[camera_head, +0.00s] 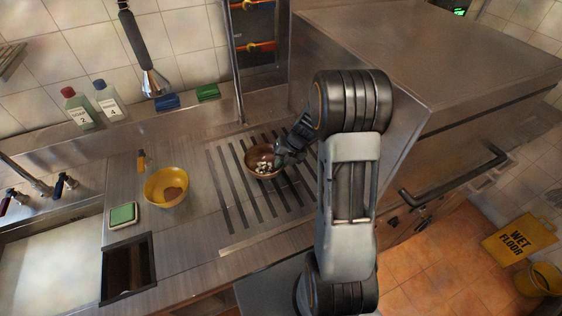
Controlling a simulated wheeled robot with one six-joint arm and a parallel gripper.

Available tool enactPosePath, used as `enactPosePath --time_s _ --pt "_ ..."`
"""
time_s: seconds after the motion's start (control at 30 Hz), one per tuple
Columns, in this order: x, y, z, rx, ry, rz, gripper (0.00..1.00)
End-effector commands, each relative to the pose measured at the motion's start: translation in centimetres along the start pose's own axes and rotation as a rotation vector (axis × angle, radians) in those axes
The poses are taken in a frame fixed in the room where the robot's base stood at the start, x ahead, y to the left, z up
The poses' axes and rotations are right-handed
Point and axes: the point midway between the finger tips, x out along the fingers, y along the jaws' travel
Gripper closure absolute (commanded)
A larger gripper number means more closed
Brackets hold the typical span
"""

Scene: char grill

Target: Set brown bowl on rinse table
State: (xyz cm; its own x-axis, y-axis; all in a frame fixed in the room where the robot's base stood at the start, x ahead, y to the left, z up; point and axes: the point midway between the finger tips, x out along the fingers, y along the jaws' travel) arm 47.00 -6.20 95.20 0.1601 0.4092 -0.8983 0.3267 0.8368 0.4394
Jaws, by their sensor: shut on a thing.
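The brown bowl (254,169) is at the slatted drain area of the steel rinse table (190,232), with pale bits inside it. My gripper (279,158) is shut on the bowl's right rim, reaching in from the right. The bowl looks level and is at or just above the dark slats; I cannot tell whether it touches them. My arm hides part of the table's right side.
A yellow bowl (155,196) with something brown in it stands left of the slats. A green sponge (122,214), a dark square opening (128,270) and a sink (50,262) lie further left. Bottles (80,112) line the back ledge. A tall steel unit (440,50) stands at right.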

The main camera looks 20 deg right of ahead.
Motion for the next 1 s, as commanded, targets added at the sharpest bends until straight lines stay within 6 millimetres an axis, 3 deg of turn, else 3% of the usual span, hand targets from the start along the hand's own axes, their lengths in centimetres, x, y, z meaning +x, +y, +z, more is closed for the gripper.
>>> enactPosePath --time_s 0.33,0.37,0.6,0.87,1.0 --pt "0.2 -0.1 0.0 0.0 0.0 0.0 1.0" --pt "0.2 -0.1 0.0 0.0 0.0 0.0 0.92" --pt "0.2 -0.1 0.0 0.0 0.0 0.0 0.69" --pt "0.1 0.0 0.0 -0.001 -0.001 0.0 0.68" --pt "-1.1 0.0 0.1 -0.001 -0.004 0.001 0.68"
